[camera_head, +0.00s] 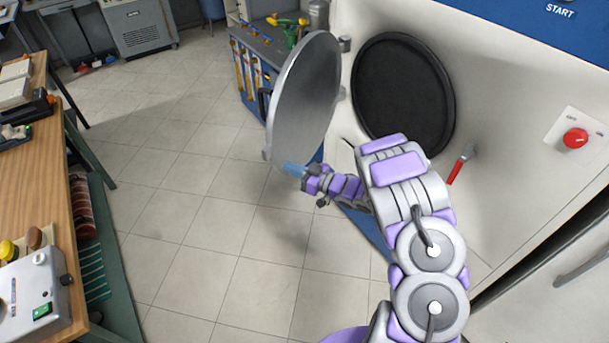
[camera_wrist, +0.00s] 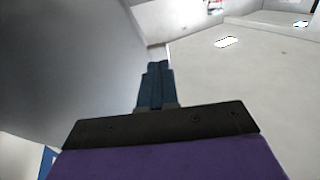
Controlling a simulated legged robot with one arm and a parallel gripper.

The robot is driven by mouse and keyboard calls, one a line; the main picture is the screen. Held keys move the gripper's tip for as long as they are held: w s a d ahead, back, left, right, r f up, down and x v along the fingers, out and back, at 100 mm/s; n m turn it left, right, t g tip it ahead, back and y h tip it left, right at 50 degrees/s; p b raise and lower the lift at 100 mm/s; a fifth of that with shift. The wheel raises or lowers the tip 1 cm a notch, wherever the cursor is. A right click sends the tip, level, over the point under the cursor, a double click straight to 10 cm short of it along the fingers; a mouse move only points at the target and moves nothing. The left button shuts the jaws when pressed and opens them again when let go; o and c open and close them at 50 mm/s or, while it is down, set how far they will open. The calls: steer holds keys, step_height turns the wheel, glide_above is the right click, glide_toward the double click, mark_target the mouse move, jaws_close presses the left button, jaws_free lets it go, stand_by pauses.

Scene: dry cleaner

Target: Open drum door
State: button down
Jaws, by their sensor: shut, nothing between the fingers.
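The round grey drum door (camera_head: 305,95) stands swung out from the white machine front, at a wide angle to it. Its hinge is on the side near the drum opening, and its dark handle (camera_head: 264,103) shows on the far left edge. The round black drum opening (camera_head: 403,88) is uncovered. My gripper (camera_head: 291,169) is at the door's lower edge, with its fingers together and empty. In the wrist view the closed fingers (camera_wrist: 156,85) point ahead, with the door's grey surface (camera_wrist: 70,60) filling the left. I cannot tell whether the fingers touch the door.
A red knob (camera_head: 575,138) and a red-handled lever (camera_head: 460,165) are on the machine front. A blue workbench with tools (camera_head: 262,50) stands behind the door. A wooden counter (camera_head: 32,170) runs along the left. The tiled floor (camera_head: 190,225) between is clear.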

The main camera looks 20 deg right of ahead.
mark_target(268, 159)
steer(key=shift+b+x, duration=0.3)
steer(key=shift+x, duration=2.3)
steer(key=w+a+m+t+h+p, duration=0.2)
steer(key=w+a+h+p, duration=0.1)
steer(key=w+a, duration=1.1)
steer(key=shift+w+m+t+h, duration=0.3)
steer(key=shift+w, duration=0.65)
steer(key=shift+s, duration=0.15)
